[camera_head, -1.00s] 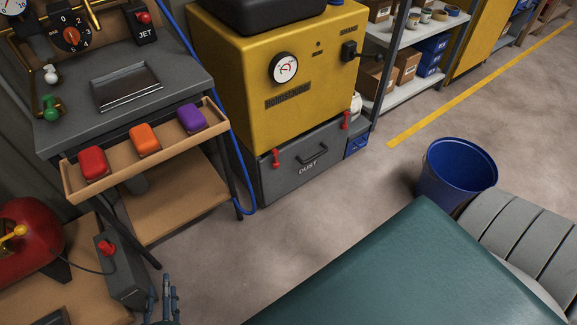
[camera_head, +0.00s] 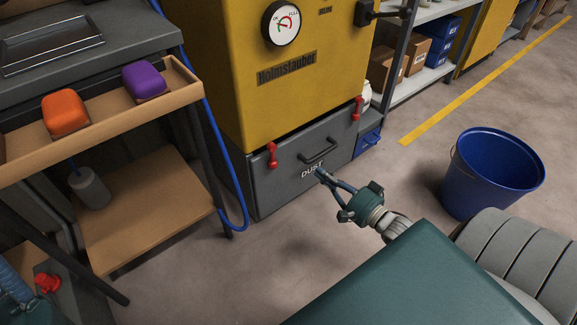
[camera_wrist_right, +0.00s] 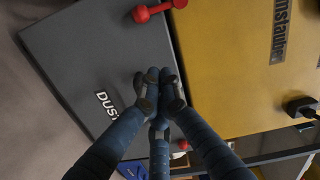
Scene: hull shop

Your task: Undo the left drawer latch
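The grey drawer marked DUST (camera_head: 300,180) sits under the yellow cabinet in the head view. Its left latch (camera_head: 272,155) is a small red lever at the drawer's upper left; it shows at the top of the right wrist view (camera_wrist_right: 150,12). The red right latch (camera_head: 357,108) is at the upper right corner, also in the wrist view (camera_wrist_right: 182,145). My right gripper (camera_head: 321,173) is in front of the drawer, right of the left latch and below the handle. Its fingertips (camera_wrist_right: 155,78) meet with nothing between them. Part of my left arm (camera_head: 15,285) shows at the lower left edge; its fingers are unclear.
The black drawer handle (camera_head: 318,151) lies between the latches. A wooden tray (camera_head: 110,117) with coloured blocks juts out at left, with a blue hose (camera_head: 218,150) beside it. A blue bucket (camera_head: 492,172) stands at right. The floor before the drawer is open.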

